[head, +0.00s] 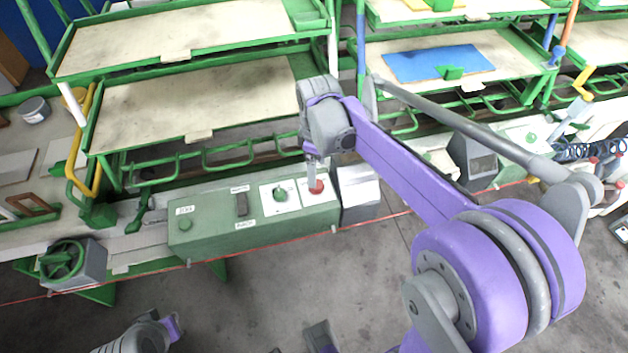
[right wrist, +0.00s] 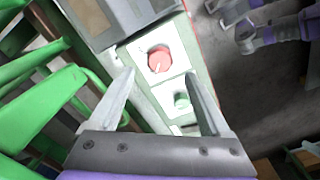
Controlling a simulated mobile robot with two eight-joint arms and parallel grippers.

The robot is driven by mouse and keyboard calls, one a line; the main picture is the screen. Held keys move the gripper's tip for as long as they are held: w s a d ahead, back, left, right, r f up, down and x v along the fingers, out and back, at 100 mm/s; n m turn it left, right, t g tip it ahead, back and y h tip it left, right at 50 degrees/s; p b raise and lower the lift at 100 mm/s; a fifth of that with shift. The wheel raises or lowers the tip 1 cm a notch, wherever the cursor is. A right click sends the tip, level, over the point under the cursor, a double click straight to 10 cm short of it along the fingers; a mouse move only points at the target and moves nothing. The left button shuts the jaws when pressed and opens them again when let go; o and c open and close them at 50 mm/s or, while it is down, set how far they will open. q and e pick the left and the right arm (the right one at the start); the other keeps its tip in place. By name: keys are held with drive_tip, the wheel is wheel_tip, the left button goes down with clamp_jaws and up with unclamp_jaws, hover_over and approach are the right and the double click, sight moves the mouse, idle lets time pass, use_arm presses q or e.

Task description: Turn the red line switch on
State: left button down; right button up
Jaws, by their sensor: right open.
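The red line switch (head: 316,187) is a round red knob on a white plate at the right end of a green control box (head: 215,228). In the right wrist view the red knob (right wrist: 159,60) has a pale pointer mark and lies ahead, between and just beyond the fingertips. My right gripper (head: 312,168) points down over the knob; in the right wrist view its two fingers (right wrist: 160,76) are spread and empty. Contact with the knob cannot be made out. Grey and purple parts of my left arm show at the bottom of the head view; its fingers cannot be made out.
A green knob (head: 281,193) on a white plate sits beside the red one, with a dark rocker (head: 241,204) and another green button (head: 185,225) farther left. A grey box (head: 357,192) stands right of the panel. Green shelves with trays (head: 190,105) rise behind. A red line runs along the front.

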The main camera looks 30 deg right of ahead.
wheel_tip(320, 180, down, 6)
drive_tip(key=shift+a+f+b, duration=0.1)
drive_tip(key=shift+f+b, duration=0.05)
drive_tip(key=shift+b, duration=0.15)
drive_tip(key=shift+c, duration=0.3)
clamp_jaws()
